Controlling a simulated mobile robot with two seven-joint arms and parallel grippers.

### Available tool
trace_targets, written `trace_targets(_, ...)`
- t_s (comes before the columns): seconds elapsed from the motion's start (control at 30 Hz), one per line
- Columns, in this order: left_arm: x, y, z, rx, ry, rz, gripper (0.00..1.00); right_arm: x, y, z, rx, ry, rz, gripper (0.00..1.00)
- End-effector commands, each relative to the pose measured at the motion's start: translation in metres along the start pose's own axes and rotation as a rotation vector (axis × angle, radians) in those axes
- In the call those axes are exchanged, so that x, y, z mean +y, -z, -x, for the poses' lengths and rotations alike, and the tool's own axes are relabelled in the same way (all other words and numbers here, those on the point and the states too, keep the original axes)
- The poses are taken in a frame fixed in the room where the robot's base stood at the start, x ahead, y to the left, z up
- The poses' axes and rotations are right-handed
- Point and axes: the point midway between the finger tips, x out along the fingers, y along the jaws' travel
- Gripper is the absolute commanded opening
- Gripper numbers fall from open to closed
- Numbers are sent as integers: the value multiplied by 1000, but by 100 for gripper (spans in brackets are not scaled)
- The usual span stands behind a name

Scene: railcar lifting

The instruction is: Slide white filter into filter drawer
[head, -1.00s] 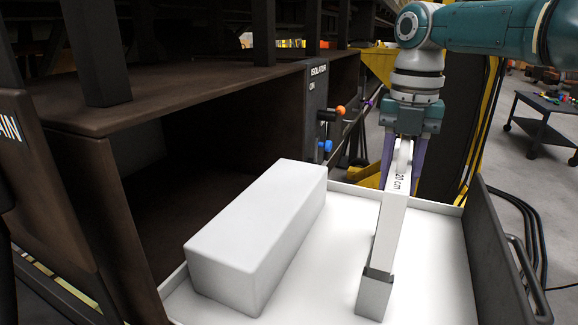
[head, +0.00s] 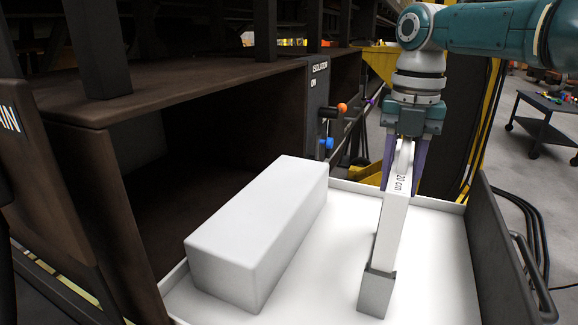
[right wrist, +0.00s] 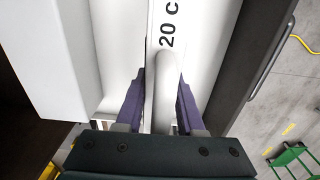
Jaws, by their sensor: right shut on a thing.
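A large white block (head: 258,225), which looks like the filter, lies lengthwise in the left part of a shallow white tray with a dark end panel. It also shows at the left of the right wrist view (right wrist: 60,60). My right gripper (head: 404,170) points down, shut on the light handle (right wrist: 160,90) of a long white bar (head: 394,225) marked "20 cm". The bar's lower end has a grey block (head: 376,293) above or on the tray floor; I cannot tell if it touches. The bar is to the right of the white block, apart from it. My left gripper is out of view.
A dark brown open compartment (head: 105,133) is to the left of the white block. The tray's dark panel (head: 505,240) with a handle is at the right. Orange (head: 342,108) and blue (head: 327,144) knobs stick out by the "ISOLATOR" sign. A cart stands far right.

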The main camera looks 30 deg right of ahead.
Motion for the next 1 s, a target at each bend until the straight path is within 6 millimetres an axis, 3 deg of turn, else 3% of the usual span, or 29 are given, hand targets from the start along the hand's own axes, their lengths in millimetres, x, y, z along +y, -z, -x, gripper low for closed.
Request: trace_targets(1.0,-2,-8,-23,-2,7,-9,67,0,0,-26,0,-1,0,0)
